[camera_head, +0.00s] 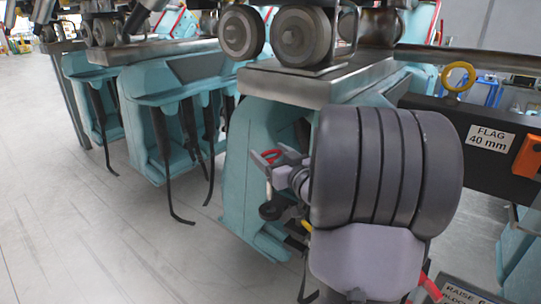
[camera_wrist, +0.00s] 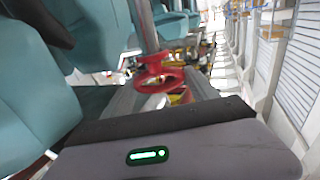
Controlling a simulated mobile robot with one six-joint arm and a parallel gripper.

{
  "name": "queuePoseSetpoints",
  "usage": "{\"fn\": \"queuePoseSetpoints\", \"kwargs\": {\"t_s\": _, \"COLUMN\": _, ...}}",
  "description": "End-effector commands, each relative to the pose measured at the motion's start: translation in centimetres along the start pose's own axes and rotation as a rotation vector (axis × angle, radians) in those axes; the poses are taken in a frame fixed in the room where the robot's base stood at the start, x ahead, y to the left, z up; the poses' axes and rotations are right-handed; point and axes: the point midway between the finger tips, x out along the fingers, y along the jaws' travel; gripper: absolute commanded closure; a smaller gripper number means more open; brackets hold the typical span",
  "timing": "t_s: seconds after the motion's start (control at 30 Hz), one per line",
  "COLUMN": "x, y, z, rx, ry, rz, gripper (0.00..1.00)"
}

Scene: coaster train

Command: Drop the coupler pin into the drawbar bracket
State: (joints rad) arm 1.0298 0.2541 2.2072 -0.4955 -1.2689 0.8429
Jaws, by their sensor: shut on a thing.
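My gripper (camera_head: 266,159) is beside the teal coaster seat in the head view, left of my large dark grey arm link. In the wrist view its grey fingers close around the red ring-shaped handle of the coupler pin (camera_wrist: 160,76). A metal shaft runs from the handle toward the top of that view. In the head view the red part of the coupler pin (camera_head: 272,154) shows between the fingertips, with a thin shaft below it. I cannot clearly identify the drawbar bracket in either view; my arm hides part of the area.
Teal coaster seats (camera_head: 160,100) with black hanging straps stand left. Wheels (camera_head: 302,35) sit on a grey plate above. A dark beam (camera_head: 425,115) at right carries a yellow ring (camera_head: 459,77), a "FLAG 40 mm" label (camera_head: 491,139) and an orange block (camera_head: 528,156). Floor at left is clear.

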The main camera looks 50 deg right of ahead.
Motion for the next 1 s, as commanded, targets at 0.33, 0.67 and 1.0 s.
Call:
{"fn": "queuePoseSetpoints", "kwargs": {"t_s": 0.33, "x": 0.0, "y": 0.0, "z": 2.9, "rx": -0.001, "ry": 0.001, "rz": 0.0, "gripper": 0.92}}
{"fn": "queuePoseSetpoints", "kwargs": {"t_s": 0.67, "x": 0.0, "y": 0.0, "z": 5.6, "rx": 0.0, "ry": 0.001, "rz": 0.0, "gripper": 0.92}}
{"fn": "queuePoseSetpoints", "kwargs": {"t_s": 1.0, "x": 0.0, "y": 0.0, "z": 8.4, "rx": 0.0, "ry": 0.001, "rz": 0.0, "gripper": 0.92}}
